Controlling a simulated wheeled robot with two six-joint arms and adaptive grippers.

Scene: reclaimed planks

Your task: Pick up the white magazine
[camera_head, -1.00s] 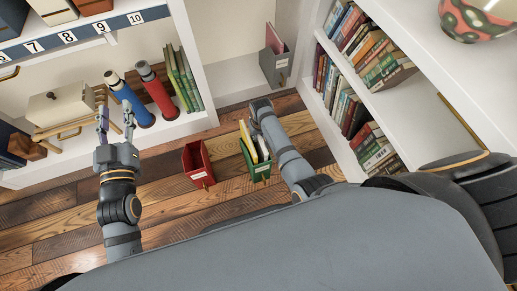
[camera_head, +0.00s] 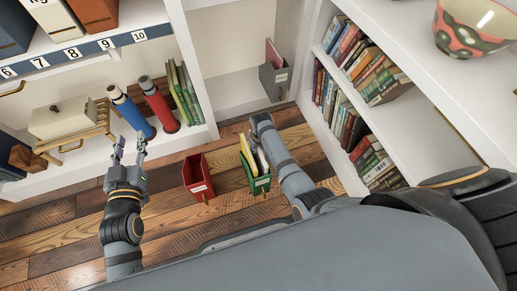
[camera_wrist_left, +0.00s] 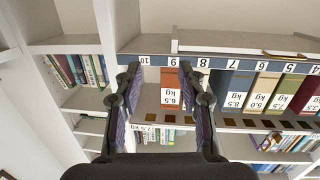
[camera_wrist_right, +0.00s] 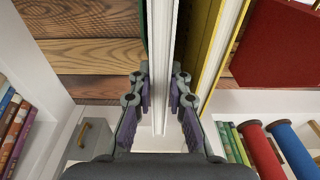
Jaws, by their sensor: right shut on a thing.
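The white magazine (camera_head: 262,161) stands upright in the green holder (camera_head: 260,187) on the floor, beside a yellow magazine (camera_head: 247,152). In the right wrist view the white magazine (camera_wrist_right: 163,60) is a thin pale edge between the fingers of my right gripper (camera_wrist_right: 160,100), which is shut on it. The yellow magazine (camera_wrist_right: 213,45) is just to its right there. In the head view my right arm hides the right fingertips. My left gripper (camera_head: 129,146) is open and empty in front of the left shelf; its spread fingers also show in the left wrist view (camera_wrist_left: 165,75).
A red holder (camera_head: 197,178) stands left of the green one. A grey holder (camera_head: 273,82) is on the back shelf. Blue (camera_head: 131,112) and red (camera_head: 158,103) cylinders stand near my left gripper. A bookcase (camera_head: 346,120) closes the right side. Plank floor lies clear between.

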